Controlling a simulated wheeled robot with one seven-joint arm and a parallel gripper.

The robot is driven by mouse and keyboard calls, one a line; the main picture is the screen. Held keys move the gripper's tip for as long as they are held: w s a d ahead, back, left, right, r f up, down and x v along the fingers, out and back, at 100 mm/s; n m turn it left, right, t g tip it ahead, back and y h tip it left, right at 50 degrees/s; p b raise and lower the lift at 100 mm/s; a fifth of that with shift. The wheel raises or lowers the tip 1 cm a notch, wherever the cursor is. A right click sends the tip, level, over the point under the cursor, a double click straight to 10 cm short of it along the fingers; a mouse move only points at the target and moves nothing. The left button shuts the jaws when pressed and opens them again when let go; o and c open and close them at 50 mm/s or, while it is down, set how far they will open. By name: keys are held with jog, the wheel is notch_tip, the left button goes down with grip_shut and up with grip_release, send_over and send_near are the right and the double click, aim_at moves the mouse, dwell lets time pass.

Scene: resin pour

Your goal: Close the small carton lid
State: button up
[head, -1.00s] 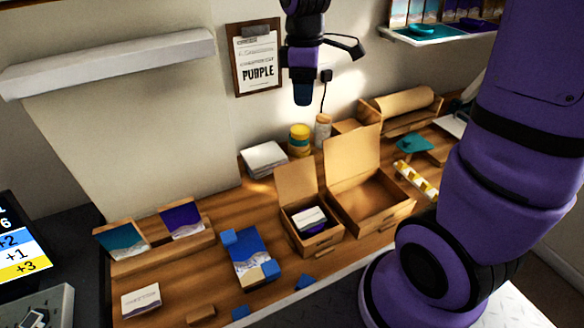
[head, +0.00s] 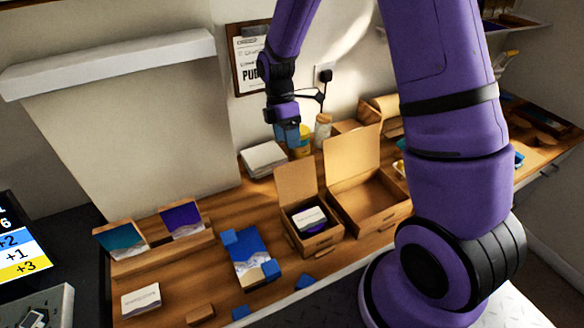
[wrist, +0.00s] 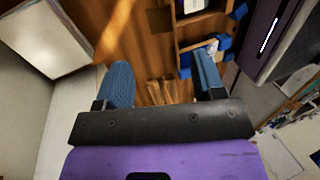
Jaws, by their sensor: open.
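The small carton (head: 314,243) stands open on the wooden table, left of a larger open carton. Its lid (head: 296,181) stands upright at its back edge. Inside it lies a dark round item with a white label (head: 309,218). My gripper (head: 288,136) hangs above and behind the small carton, pointing down, apart from it and empty. In the wrist view its two blue fingers (wrist: 163,88) are spread apart. I cannot tell for sure which carton parts show in the wrist view.
The larger carton (head: 388,222) has its lid up beside the small one. A white stack (head: 263,159) and a yellow jar (head: 302,143) stand behind. A blue card in blue corner blocks (head: 247,255) lies left of the small carton. A card rack (head: 165,250) is further left.

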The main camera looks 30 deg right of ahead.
aim_at(292, 168)
jog(key=x, duration=0.9)
jog(key=shift+f, duration=0.25)
jog(key=shift+c, duration=0.4)
grip_shut()
